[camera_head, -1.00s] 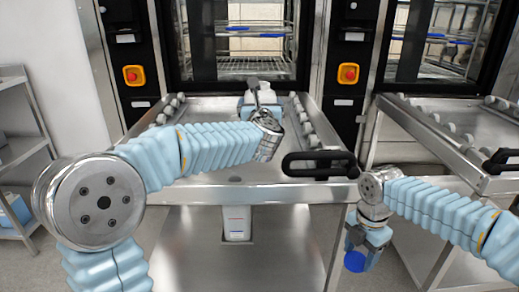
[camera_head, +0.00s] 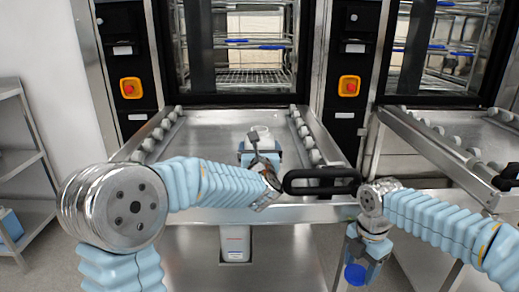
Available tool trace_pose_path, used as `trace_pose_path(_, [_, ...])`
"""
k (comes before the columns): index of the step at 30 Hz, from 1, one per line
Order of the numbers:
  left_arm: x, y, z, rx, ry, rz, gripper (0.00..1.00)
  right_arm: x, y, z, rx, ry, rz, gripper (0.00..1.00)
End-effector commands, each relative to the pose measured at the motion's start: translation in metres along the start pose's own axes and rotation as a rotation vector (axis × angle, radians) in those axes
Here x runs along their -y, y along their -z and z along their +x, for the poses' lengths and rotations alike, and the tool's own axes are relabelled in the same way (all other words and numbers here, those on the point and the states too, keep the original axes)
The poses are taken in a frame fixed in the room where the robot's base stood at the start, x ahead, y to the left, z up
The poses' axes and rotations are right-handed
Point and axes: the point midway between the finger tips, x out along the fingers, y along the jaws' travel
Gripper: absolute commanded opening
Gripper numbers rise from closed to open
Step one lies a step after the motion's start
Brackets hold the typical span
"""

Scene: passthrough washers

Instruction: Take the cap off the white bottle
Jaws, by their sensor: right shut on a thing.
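A white bottle (camera_head: 262,132) shows at the far side of my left gripper (camera_head: 260,150), above the steel tray table. Only its pale upper part shows, and no cap is visible on it. The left gripper is at the bottle, but its fingers are hidden behind its own body and wrist, so its opening cannot be made out. My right gripper (camera_head: 358,262) points down at the right, beside the table's front edge. It is shut on a round blue cap (camera_head: 355,273), well apart from the bottle.
The steel table (camera_head: 205,130) has roller rails on both sides and a black handle (camera_head: 322,181) at its front. A white container (camera_head: 235,243) sits in a holder below the front edge. Washer cabinets stand behind. A second roller table (camera_head: 440,140) is at the right.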

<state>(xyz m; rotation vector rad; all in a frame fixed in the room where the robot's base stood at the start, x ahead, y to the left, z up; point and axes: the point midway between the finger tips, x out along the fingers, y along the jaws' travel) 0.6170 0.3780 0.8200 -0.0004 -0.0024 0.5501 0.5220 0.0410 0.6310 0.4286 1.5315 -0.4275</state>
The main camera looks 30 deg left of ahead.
Motion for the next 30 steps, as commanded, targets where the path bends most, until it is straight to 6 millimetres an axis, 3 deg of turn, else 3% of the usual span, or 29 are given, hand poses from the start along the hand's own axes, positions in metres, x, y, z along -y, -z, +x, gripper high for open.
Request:
trace_pose_path(7, [0.000, 0.003, 0.000, 0.001, 0.000, -0.001, 0.08, 0.000, 0.000, 0.005, 0.000, 0.000, 0.000, 0.23])
trace_pose_path(8, [0.000, 0.001, 0.000, 0.000, 0.000, -0.001, 0.98, 0.000, 0.000, 0.003, 0.000, 0.000, 0.000, 0.23])
trace_pose_path(18, [0.000, -0.001, -0.003, 0.000, 0.001, -0.001, 1.00, 0.000, 0.000, 0.000, 0.000, 0.000, 0.000, 0.23])
trace_pose_path(30, [0.000, 0.000, -0.068, 0.001, 0.001, -0.002, 1.00, 0.000, 0.000, 0.017, 0.000, 0.000, 0.000, 0.23])
